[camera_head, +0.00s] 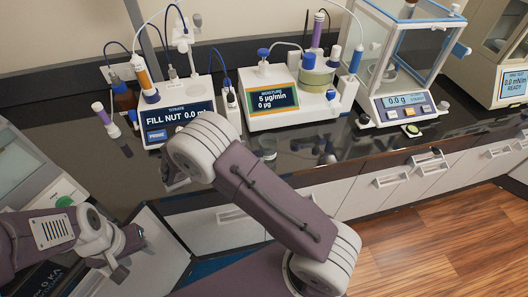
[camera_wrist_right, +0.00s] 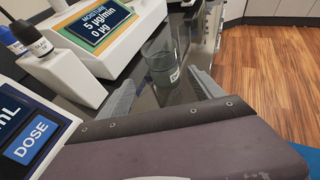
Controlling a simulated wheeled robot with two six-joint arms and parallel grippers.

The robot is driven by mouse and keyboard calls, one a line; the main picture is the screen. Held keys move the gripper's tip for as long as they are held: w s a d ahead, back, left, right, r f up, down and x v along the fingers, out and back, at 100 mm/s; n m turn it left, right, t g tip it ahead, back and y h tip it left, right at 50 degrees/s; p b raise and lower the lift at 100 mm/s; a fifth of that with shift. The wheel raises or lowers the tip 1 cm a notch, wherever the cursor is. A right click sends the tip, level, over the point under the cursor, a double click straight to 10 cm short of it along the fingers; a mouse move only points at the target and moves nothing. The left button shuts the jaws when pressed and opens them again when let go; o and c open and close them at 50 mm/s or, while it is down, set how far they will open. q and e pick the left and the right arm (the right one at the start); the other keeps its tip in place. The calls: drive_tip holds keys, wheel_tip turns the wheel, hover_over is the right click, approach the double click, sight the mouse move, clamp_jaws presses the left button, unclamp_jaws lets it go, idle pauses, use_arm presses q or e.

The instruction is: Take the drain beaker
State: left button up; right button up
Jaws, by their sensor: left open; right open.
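A small clear glass beaker (camera_wrist_right: 163,70) with a pale label stands on the dark glossy bench in the right wrist view. It also shows in the head view (camera_head: 268,148), in front of the moisture unit. I cannot read its label. My right gripper's two grey fingers (camera_wrist_right: 160,92) are apart, with the beaker beyond them and nothing held. In the head view my right arm hides most of that gripper. My left gripper (camera_head: 124,255) is open and empty at the lower left, well away from the beaker.
The titrator (camera_head: 180,118) stands left of the moisture unit (camera_head: 272,100), both close behind the right arm. A balance (camera_head: 398,105) with a glass case stands further right. The bench's front edge runs just before the beaker.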

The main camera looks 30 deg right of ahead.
sight(273, 139)
drive_tip(key=x, duration=0.4)
drive_tip(key=shift+s+d+r+p, duration=0.1)
drive_tip(key=shift+s+d+p, duration=0.1)
drive_tip(key=shift+p, duration=0.1)
drive_tip(key=p+x, duration=0.1)
drive_tip(key=x, duration=0.4)
drive_tip(key=shift+s+f, duration=0.1)
drive_tip(key=shift+f, duration=0.15)
drive_tip(key=shift+a, duration=0.1)
drive_tip(key=c, duration=1.5)
drive_tip(key=shift+r, duration=0.55)
wheel_tip(273, 139, up, 3)
drive_tip(key=shift+f, duration=0.1)
drive_tip(key=s+d+r, duration=0.1)
drive_tip(key=s+r, duration=0.6)
drive_tip(key=s, duration=0.4)
drive_tip(key=shift+s+d+b, duration=0.2)
drive_tip(key=shift+s+b, duration=0.1)
drive_tip(key=shift+b, duration=0.05)
drive_tip(key=shift+r, duration=0.1)
